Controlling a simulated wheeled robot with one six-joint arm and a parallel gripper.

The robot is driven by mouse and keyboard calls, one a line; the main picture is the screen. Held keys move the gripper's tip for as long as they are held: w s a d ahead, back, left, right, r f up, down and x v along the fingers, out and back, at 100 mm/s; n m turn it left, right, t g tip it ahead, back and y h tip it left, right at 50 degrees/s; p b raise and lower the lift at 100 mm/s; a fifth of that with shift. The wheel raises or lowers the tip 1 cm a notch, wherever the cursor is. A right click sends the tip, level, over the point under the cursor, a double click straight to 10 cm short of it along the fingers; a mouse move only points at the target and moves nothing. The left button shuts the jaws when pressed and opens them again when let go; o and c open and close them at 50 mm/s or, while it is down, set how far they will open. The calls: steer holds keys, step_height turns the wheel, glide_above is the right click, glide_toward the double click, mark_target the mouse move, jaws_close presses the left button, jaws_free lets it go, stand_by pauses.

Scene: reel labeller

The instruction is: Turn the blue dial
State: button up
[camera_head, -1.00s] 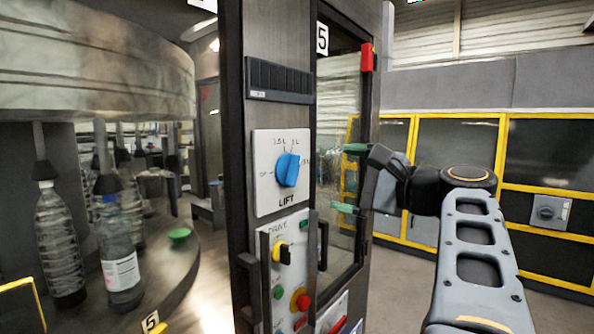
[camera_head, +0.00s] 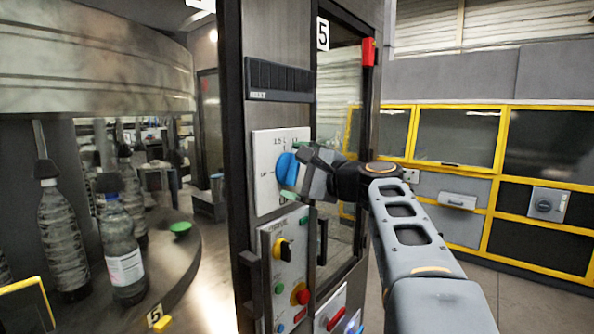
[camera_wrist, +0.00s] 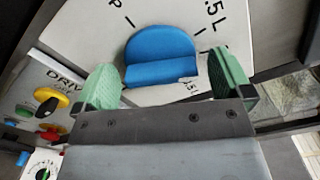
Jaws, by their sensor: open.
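In the wrist view the dial (camera_wrist: 160,56) lies between the two green fingertips of my open gripper (camera_wrist: 167,88), with a gap on both sides. The dial's raised grip bar runs roughly across the picture, from finger to finger. The plate's lettering is partly hidden.
Below the lift plate is a drive panel with a black-and-yellow switch (camera_head: 282,250) and a red knob (camera_head: 301,294). A black handle (camera_head: 321,240) stands out just right of that panel. Bottles (camera_head: 121,250) stand on the carousel at left. Yellow-framed cabinets (camera_head: 457,140) line the right.

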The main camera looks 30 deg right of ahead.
steer(key=c, duration=0.9)
steer(key=shift+f+b, duration=0.1)
steer(key=shift+b, duration=0.25)
